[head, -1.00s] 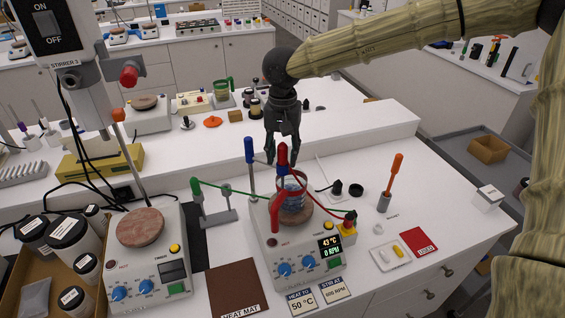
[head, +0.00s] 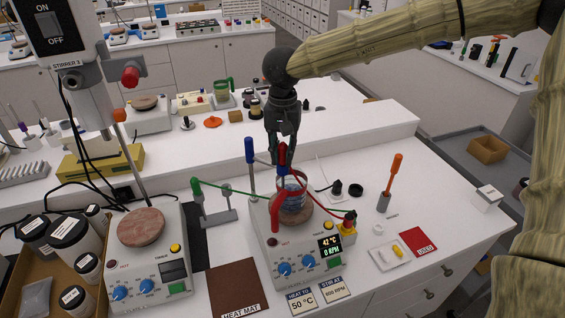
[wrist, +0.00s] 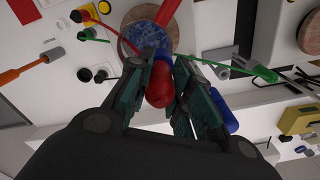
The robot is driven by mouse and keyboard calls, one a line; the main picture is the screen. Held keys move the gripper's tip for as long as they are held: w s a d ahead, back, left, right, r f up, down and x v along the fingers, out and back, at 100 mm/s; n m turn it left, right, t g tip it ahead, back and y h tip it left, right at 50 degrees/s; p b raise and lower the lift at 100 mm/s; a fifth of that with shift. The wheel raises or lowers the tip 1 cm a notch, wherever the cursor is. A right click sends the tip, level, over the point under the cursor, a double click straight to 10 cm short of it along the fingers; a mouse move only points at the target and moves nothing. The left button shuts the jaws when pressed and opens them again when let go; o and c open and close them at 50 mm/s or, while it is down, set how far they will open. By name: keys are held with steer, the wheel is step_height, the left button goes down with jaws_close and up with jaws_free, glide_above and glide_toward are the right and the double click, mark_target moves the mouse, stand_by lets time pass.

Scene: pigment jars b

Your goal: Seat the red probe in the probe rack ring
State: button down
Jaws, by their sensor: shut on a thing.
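The red probe (head: 282,151) stands about upright at the back of the glass beaker (head: 293,186), which holds bluish liquid on a hotplate (head: 300,245). My gripper (head: 283,158) comes down from above with its fingers shut on the probe's thick red top. In the wrist view the red top (wrist: 160,84) lies between the fingers; the probe's lower part is hidden. A grey stand (head: 219,216) left of the hotplate may be the probe rack; I cannot make out its ring.
A blue-topped post (head: 249,150) stands close to the left of my gripper. A red bent piece (head: 277,212) is in front of the beaker. An orange-handled tool (head: 393,175) stands to the right.

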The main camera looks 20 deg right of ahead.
steer(key=shift+r+p, duration=0.8)
steer(key=shift+p, duration=0.3)
stand_by(0.9)
steer(key=shift+r+p, duration=0.4)
steer(key=shift+r, duration=0.9)
step_height(320, 180, up, 14)
stand_by(2.0)
steer(key=shift+f, duration=0.1)
